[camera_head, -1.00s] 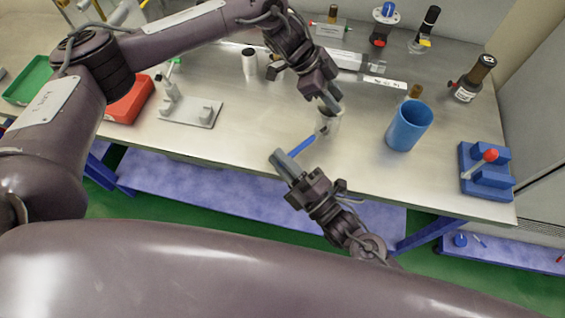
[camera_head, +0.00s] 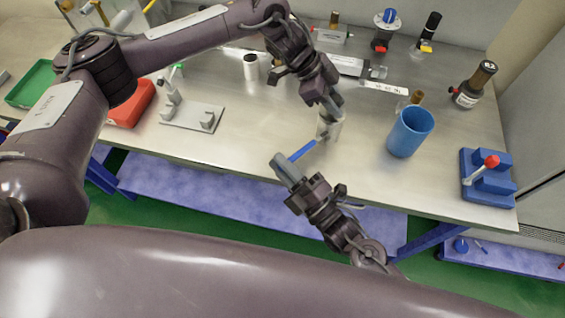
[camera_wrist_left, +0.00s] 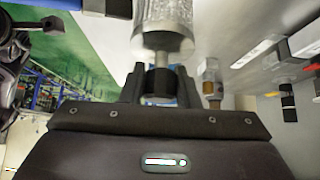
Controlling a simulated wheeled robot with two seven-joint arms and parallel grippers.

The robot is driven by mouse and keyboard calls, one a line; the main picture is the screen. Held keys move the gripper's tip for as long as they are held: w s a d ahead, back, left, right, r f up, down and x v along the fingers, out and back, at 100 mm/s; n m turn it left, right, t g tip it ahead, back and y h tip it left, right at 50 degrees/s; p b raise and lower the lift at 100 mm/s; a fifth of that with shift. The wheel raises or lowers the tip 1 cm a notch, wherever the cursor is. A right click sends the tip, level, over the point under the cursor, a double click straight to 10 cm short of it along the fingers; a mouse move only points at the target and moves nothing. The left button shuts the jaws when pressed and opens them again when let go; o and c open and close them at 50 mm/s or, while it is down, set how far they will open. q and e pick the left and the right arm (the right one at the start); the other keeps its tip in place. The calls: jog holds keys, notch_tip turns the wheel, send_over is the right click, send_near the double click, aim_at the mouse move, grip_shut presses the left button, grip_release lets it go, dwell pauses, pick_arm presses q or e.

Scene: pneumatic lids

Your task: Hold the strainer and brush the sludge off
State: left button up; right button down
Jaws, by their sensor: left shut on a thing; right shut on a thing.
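The strainer (camera_head: 329,127) is a pale grey cylinder. My left gripper (camera_head: 331,104) is shut on its upper end and holds it over the bench. In the left wrist view the strainer (camera_wrist_left: 166,24) shows as a grey mesh-like body above a black part between the jaws. The brush (camera_head: 302,150) has a blue handle, and my right gripper (camera_head: 284,168) is shut on it at the bench's front edge. The brush's far end is at the strainer's lower part. I cannot tell whether they touch. Sludge cannot be made out at this size.
A blue cup (camera_head: 409,134) stands right of the strainer. A blue block with a red-knobbed lever (camera_head: 488,178) is at the right front corner. A grey stand (camera_head: 192,116), a red tray (camera_head: 133,104) and a green tray (camera_head: 35,84) are left. A dark bottle (camera_head: 473,86) stands back right.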

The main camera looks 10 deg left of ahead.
pick_arm(q)
jog(key=shift+f, duration=0.1)
pick_arm(e)
jog(key=shift+f, duration=0.1)
jog(key=shift+f, duration=0.55)
jog(key=shift+f, duration=0.1)
pick_arm(q)
jog(key=shift+s, duration=0.1)
pick_arm(e)
jog(key=shift+f, duration=0.5)
